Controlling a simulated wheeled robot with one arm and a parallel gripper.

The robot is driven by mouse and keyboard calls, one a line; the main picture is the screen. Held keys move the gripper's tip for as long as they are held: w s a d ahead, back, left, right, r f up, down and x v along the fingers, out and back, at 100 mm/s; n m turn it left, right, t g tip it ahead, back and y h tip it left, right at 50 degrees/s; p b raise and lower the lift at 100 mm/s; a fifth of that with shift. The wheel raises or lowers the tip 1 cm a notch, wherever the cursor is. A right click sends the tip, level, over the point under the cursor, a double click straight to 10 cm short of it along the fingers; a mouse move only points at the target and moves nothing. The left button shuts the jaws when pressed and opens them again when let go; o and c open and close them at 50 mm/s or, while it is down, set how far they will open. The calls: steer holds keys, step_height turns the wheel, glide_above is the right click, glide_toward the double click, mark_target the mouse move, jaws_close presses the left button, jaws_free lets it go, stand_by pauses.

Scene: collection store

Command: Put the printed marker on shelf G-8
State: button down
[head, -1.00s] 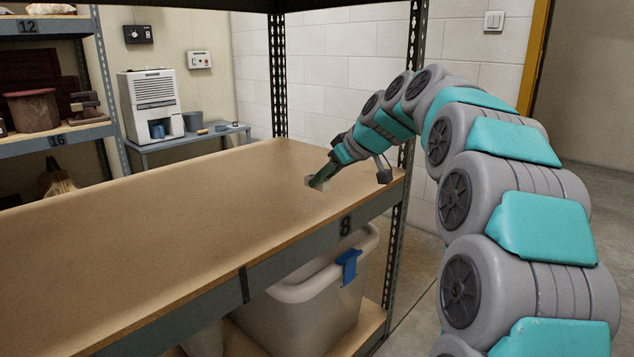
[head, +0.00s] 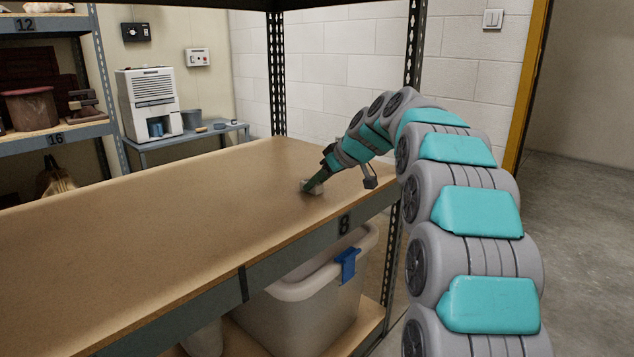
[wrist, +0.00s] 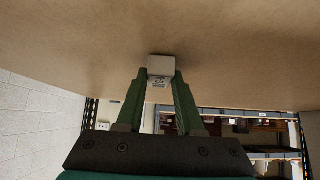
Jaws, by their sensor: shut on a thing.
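The printed marker (wrist: 161,68) is a small pale block with dark print on one face. It sits between the fingertips of my gripper (wrist: 160,84), which is shut on it in the wrist view. In the head view my gripper (head: 314,186) points down at the board of the shelf labelled 8 (head: 200,215), toward its right end, and the marker shows as a small light shape at the tips. The marker is at or very close to the board; I cannot tell whether it touches.
The board of shelf 8 is otherwise bare. A pale bin (head: 310,310) with a blue clip stands below it. Perforated uprights (head: 415,60) frame the shelf. A side table (head: 190,140) with a white appliance (head: 150,100) stands behind, and shelves 12 and 16 are at left.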

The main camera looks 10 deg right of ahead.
steer(key=shift+f, duration=0.2)
steer(key=c, duration=0.5)
jaws_free()
steer(key=shift+r, duration=0.1)
steer(key=shift+c, duration=0.2)
steer(key=shift+r, duration=0.3)
steer(key=v, duration=1.1)
steer(key=shift+s+d+r, duration=0.15)
steer(key=shift+s+d, duration=0.1)
steer(key=shift+s, duration=0.1)
